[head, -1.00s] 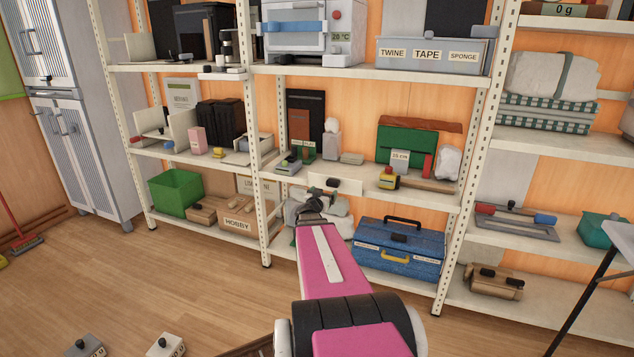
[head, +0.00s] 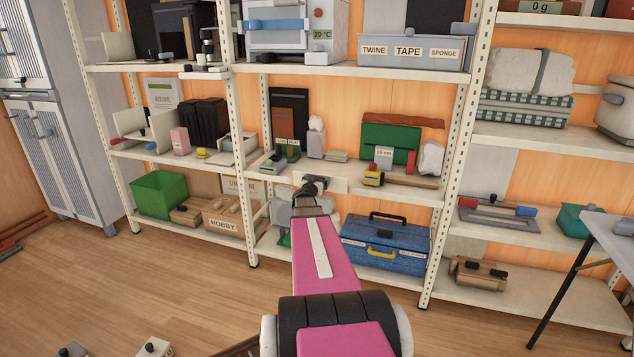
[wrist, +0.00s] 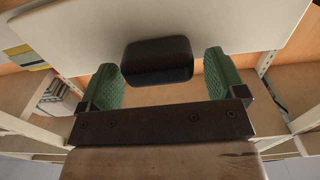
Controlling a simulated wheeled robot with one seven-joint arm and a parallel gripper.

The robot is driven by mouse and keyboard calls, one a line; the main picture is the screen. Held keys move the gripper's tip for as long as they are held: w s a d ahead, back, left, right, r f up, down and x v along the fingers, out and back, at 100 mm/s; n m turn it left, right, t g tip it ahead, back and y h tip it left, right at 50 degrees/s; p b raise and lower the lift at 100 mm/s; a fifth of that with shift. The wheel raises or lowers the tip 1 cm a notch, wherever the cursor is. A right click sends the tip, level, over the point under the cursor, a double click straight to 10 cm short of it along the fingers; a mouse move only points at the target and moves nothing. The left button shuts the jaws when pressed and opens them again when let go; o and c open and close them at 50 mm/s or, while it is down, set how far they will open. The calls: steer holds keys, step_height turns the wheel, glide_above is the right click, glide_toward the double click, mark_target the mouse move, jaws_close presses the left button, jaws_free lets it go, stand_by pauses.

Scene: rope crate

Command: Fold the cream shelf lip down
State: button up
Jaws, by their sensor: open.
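The cream shelf lip (head: 336,184) is a pale panel standing up at the front edge of the middle shelf in the head view, partly hidden by my gripper (head: 313,188). In the wrist view the cream panel (wrist: 70,35) spans the top of the picture. A dark rounded knob (wrist: 157,60) stands out in front of it. My gripper (wrist: 165,78) is open, with one green finger pad on each side of the knob.
A blue toolbox (head: 386,246) stands on the lower shelf to the right. The wooden floor (head: 190,285) in front is mostly clear.

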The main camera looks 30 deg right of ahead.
steer(key=c, duration=1.3)
